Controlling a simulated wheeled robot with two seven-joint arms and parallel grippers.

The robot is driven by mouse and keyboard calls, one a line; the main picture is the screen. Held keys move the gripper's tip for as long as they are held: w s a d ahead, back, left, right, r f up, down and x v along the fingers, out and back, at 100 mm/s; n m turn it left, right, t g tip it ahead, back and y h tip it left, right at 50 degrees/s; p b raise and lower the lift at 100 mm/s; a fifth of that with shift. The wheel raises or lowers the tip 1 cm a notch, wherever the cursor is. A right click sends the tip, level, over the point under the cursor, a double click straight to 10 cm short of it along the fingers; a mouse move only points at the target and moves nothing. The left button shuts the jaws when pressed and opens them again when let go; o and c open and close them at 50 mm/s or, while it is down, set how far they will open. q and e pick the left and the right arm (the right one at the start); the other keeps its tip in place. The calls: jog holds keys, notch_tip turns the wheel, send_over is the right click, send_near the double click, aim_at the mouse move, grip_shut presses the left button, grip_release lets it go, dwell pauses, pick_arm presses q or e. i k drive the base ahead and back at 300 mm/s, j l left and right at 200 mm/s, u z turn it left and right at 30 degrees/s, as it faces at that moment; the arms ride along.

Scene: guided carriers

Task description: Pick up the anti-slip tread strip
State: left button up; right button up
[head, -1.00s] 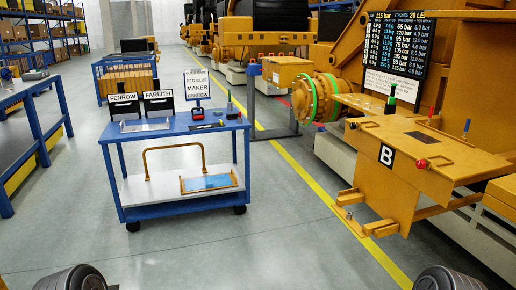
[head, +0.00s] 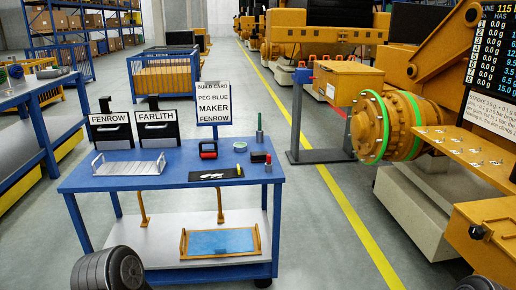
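No label marks the tread strip, and I cannot tell for certain which piece it is. On the blue trolley's top (head: 75,182) lies a grey slotted metal piece with raised ends (head: 128,168), at the left. A flat black piece with white marks (head: 214,175) lies near the front edge, right of the middle. On the lower shelf (head: 165,250) lies an orange-framed blue panel (head: 220,242). Neither gripper is in view, and nothing is seen held.
FENROW (head: 110,130) and FARLITH (head: 158,129) holders and a build card (head: 213,102) stand at the trolley's back. Small items lie at its right. A blue bench (head: 40,120) stands left. Orange machinery (head: 410,120) stands right. Grey floor beside the yellow line (head: 345,205) is clear.

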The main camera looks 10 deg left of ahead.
aim_at(225, 173)
jog(key=i+l, duration=0.15)
jog(key=i, duration=0.4)
jog(key=i+l+z, duration=0.1)
jog(key=i, duration=0.4)
jog(key=i+l, duration=0.15)
jog(key=i, duration=0.4)
jog(key=l+z, duration=0.05)
